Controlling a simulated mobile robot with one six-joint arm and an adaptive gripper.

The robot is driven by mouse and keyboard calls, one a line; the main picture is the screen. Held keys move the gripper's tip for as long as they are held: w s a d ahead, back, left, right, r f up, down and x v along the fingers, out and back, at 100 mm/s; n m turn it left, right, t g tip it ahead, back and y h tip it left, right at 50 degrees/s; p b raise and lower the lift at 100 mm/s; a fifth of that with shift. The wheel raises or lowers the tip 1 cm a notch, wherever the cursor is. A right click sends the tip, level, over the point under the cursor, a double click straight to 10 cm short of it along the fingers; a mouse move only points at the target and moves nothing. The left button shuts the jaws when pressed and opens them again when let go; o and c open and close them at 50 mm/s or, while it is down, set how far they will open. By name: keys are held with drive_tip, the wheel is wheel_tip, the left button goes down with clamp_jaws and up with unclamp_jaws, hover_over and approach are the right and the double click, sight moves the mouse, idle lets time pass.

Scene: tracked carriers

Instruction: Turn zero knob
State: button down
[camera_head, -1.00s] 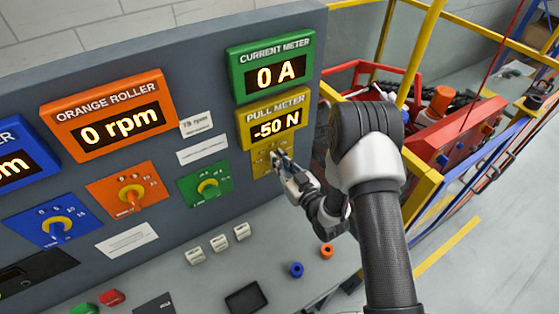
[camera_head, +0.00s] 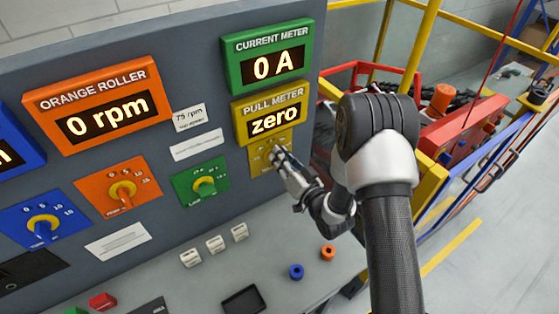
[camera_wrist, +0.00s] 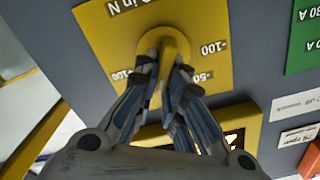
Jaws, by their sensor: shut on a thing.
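The zero knob (camera_wrist: 174,48) is a yellow bar-shaped knob on a round base. It sits on a yellow plate (camera_wrist: 108,30) with printed marks such as -100 and -50. In the wrist view my gripper (camera_wrist: 166,70) has a finger on each side of the knob and is shut on it. In the head view my gripper (camera_head: 278,154) covers the knob on the small yellow plate (camera_head: 257,163). The yellow pull meter (camera_head: 241,120) above it reads "zero".
The green current meter (camera_head: 235,72) reads 0 A and the orange roller meter (camera_head: 55,132) reads 0 rpm.

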drive_tip(key=shift+d+f+m+b, duration=0.1)
drive_tip(key=shift+m+b, duration=0.25)
drive_tip(key=shift+m, duration=0.45)
drive_tip(key=c, duration=1.7)
unclamp_jaws()
drive_tip(key=v, duration=1.2)
drive_tip(key=shift+w, duration=0.1)
